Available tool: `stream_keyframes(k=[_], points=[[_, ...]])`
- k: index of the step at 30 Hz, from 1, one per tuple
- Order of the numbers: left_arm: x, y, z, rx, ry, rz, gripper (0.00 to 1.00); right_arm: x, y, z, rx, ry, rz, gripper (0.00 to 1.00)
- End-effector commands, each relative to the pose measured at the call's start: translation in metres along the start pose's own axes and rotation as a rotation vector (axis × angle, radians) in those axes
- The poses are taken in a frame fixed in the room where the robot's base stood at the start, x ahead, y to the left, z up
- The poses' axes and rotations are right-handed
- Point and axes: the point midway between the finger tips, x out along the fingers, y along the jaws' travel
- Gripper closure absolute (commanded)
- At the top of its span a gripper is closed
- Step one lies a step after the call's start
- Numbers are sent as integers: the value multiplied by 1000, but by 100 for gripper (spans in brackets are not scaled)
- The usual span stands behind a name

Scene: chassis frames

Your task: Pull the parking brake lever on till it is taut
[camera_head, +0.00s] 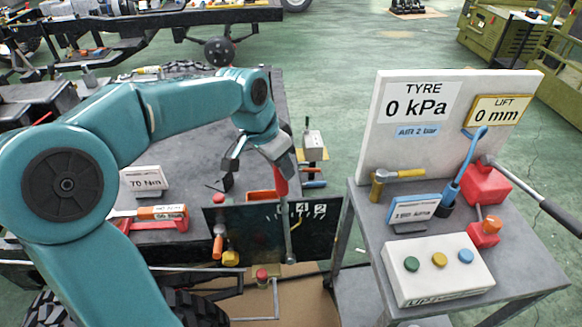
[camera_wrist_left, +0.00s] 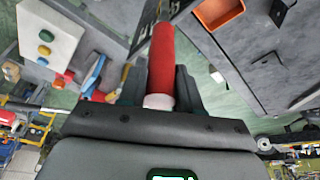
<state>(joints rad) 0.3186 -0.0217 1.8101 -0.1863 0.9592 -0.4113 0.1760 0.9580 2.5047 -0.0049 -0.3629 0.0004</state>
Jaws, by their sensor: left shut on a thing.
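The parking brake lever has a red grip (camera_head: 281,186) on a thin grey shaft (camera_head: 289,235). It stands nearly upright in front of a black scale plate (camera_head: 258,228) with white marks and the figures 4 and 2. My left gripper (camera_head: 277,165) comes down from above and is shut on the upper part of the red grip. In the left wrist view the red grip (camera_wrist_left: 162,58) lies between the two dark fingers (camera_wrist_left: 160,88), with a pale collar at its near end. My right gripper is not in view.
A grey cart (camera_head: 385,245) at the right carries a white button box (camera_head: 437,268), a hammer (camera_head: 390,180) and a gauge board (camera_head: 418,145). An orange knob (camera_head: 217,247) and a yellow fitting (camera_head: 231,257) sit left of the lever. An orange tray (camera_wrist_left: 218,12) shows in the wrist view.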

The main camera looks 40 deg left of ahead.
Motion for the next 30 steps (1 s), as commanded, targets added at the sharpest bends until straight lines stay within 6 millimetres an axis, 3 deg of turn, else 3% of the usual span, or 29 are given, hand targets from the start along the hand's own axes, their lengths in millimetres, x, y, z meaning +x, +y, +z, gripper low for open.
stream_keyframes(k=[14,15,17,26,30], points=[[1,2,1,-1,16,16,100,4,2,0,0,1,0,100],[1,2,1,-1,16,16,60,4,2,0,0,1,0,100],[1,2,1,-1,16,16,43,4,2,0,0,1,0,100],[-1,0,1,-1,20,13,43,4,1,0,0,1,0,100],[-16,0,0,-1,24,11,43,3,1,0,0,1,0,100]])
